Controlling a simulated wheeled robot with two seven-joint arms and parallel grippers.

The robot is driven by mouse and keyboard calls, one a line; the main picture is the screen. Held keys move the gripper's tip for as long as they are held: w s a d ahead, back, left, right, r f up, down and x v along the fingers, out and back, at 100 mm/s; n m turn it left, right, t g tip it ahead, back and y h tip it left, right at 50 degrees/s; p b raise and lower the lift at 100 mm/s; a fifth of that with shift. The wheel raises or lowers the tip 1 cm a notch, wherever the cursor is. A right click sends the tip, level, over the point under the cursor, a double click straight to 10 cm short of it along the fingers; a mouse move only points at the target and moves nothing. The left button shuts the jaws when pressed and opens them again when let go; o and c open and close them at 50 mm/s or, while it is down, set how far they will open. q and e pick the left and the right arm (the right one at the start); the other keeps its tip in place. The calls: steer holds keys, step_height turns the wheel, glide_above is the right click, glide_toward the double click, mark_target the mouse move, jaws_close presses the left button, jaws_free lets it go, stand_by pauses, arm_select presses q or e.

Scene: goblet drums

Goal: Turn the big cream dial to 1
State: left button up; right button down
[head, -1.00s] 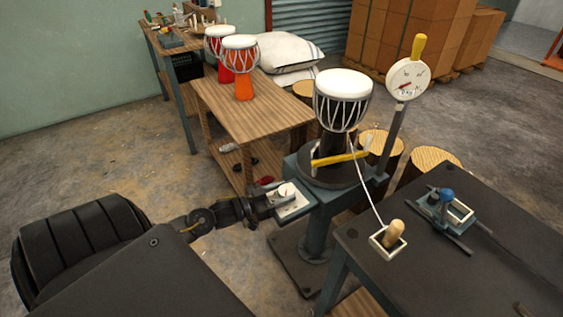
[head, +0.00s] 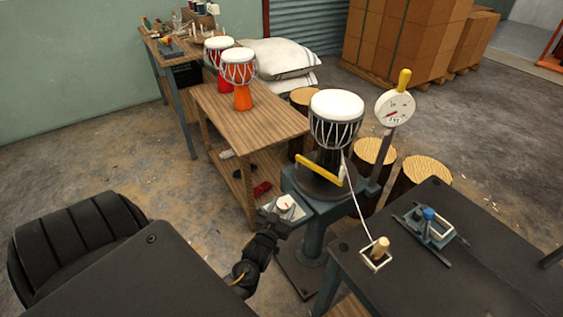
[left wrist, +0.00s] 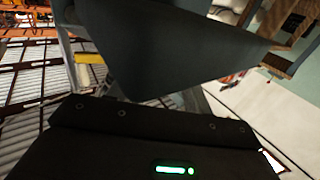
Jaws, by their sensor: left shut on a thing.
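The cream dial (head: 286,202) sits on a small pale plate (head: 299,213) at the near left corner of the blue-grey drum stand (head: 318,207). A thin dark reddish mark shows on its face, but its numbers are too small to read. My left gripper (head: 273,214) is at the dial's near left side, shut on it, with the arm reaching up from below. The fingertips are partly hidden. In the left wrist view my dark gripper body fills the bottom, a blue-grey slab (left wrist: 170,50) fills the upper middle, and the dial cannot be seen. My right gripper is not in view.
A white-topped drum (head: 336,118) stands on the stand, with a yellow bar (head: 320,170) and a round gauge (head: 395,108) beside it. A dark table (head: 450,280) with a wooden peg (head: 381,247) is at right. A wooden bench (head: 250,115) with drums stands behind.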

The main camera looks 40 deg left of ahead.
arm_select(q)
steer(key=shift+d+n+g+y, duration=0.1)
steer(key=shift+n+g+y, duration=0.25)
steer(key=shift+y, duration=0.25)
steer(key=shift+n+g+y, duration=0.25)
steer(key=shift+n+y, duration=0.3)
steer(key=shift+y, duration=0.15)
steer(key=shift+w, duration=0.1)
steer(key=shift+r, duration=0.1)
steer(key=o, duration=1)
